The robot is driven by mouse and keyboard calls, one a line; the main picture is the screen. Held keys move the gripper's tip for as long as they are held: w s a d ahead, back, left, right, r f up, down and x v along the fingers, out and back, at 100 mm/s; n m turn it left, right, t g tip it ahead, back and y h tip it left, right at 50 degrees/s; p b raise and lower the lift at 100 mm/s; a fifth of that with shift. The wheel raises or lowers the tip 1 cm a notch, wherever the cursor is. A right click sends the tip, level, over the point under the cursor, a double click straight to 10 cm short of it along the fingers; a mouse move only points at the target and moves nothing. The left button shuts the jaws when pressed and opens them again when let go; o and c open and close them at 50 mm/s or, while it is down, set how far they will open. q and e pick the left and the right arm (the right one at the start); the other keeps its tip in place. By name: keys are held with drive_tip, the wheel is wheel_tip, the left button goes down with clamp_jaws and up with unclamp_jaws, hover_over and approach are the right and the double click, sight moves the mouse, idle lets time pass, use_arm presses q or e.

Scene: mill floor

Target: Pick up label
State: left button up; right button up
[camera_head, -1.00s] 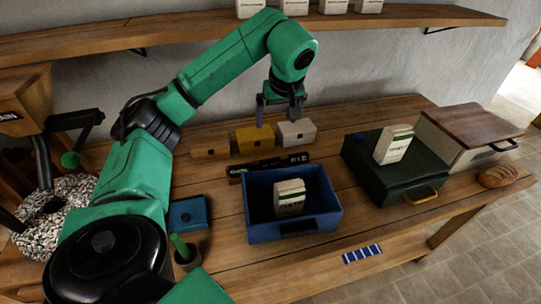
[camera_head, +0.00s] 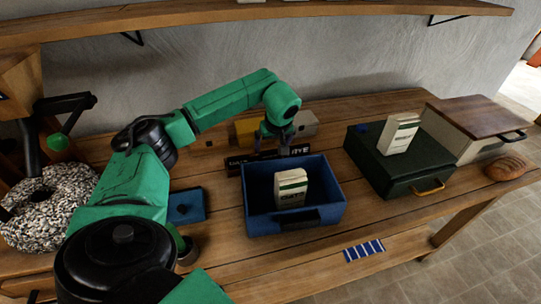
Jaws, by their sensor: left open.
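Black labels with light lettering lie on the wooden table behind the blue bin. The right label (camera_head: 300,150) reads RYE, and the lettering on the left label (camera_head: 238,163) is too small to read surely. My left gripper (camera_head: 274,145) is open, pointing down over the labels, close to the RYE one. Its fingers partly cover the labels, and I cannot tell whether they touch. My right gripper is not in view.
The blue bin (camera_head: 252,218) holds a carton (camera_head: 290,187). A dark green case (camera_head: 380,172) with a carton (camera_head: 400,134) on top stands right, near bread (camera_head: 505,167).

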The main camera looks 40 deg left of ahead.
sight(271, 151)
use_arm(q)
drive_tip(key=shift+x, duration=1.6)
drive_tip(key=shift+r, duration=0.1)
drive_tip(key=c, duration=1.1)
